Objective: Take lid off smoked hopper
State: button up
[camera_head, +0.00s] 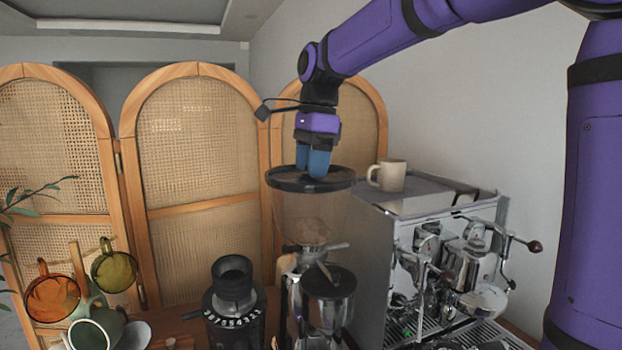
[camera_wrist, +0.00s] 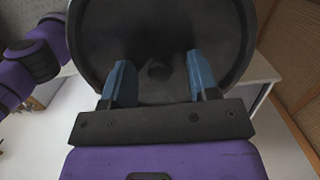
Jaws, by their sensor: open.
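The smoked hopper (camera_head: 306,218) is a see-through brownish funnel on top of the grinder (camera_head: 328,300) in the head view. Its round black lid (camera_head: 283,183) lies flat across the top of the hopper. In the wrist view the lid (camera_wrist: 225,75) fills the upper middle, with a small dark knob (camera_wrist: 160,71) at its centre. My gripper (camera_head: 315,172) points down at the lid, with its blue fingertips at the lid's middle. In the wrist view my gripper (camera_wrist: 158,75) is open, one finger on each side of the knob. Whether the fingers touch the lid I cannot tell.
The silver espresso machine (camera_head: 440,250) stands right of the grinder, with a beige mug (camera_head: 390,175) on top near the lid. A smaller black grinder (camera_head: 233,290) stands left. Coloured cups hang on a rack (camera_head: 78,268) at far left. Rattan screens (camera_head: 195,140) stand behind.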

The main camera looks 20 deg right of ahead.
grip_shut()
jog(key=shift+r, duration=0.1)
